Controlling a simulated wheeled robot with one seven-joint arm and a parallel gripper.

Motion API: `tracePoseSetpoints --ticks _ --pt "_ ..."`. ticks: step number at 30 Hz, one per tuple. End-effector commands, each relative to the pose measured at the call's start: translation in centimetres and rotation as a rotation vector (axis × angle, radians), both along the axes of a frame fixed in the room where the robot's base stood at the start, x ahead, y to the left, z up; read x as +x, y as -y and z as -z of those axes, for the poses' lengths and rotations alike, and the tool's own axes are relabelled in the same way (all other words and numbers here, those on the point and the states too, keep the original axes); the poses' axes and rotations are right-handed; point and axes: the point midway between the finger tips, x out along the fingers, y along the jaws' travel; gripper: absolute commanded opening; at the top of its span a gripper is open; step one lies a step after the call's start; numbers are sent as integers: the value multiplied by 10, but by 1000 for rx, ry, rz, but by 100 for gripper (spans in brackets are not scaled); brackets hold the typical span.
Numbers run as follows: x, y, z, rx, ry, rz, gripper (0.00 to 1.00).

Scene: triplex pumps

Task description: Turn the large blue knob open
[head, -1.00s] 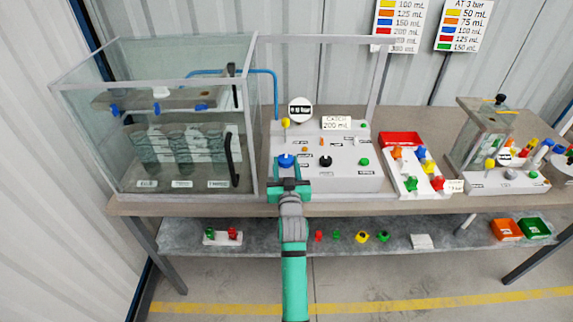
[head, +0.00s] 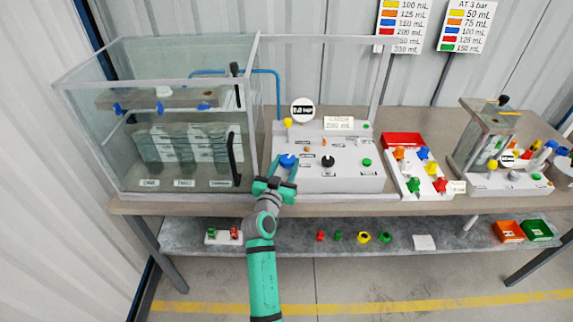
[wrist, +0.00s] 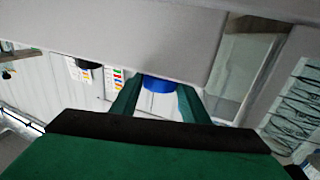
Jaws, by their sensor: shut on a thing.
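The large blue knob (head: 287,161) sits at the left of the white control panel (head: 345,180). It also shows in the wrist view (wrist: 158,84), between the two green fingers. My gripper (head: 284,168) is at the panel's front left, its fingers on either side of the knob and shut on it.
A glass tank (head: 160,140) stands close at the left. The panel carries a black knob (head: 328,161), a green knob (head: 367,162) and a round gauge (head: 302,109). A tray of coloured knobs (head: 403,139) lies to the right. A lower shelf (head: 290,236) runs beneath the table.

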Motion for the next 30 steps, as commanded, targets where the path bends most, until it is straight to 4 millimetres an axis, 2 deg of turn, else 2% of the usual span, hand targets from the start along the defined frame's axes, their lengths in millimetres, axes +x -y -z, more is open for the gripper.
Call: tracePoseSetpoints --ticks 17,18,20,30 --pt "0 -3 1 1 -2 12 19" --pt "0 -3 1 1 -2 12 46" --pt "0 -3 1 1 -2 12 60" --pt "-2 -2 1 -1 -1 14 60"
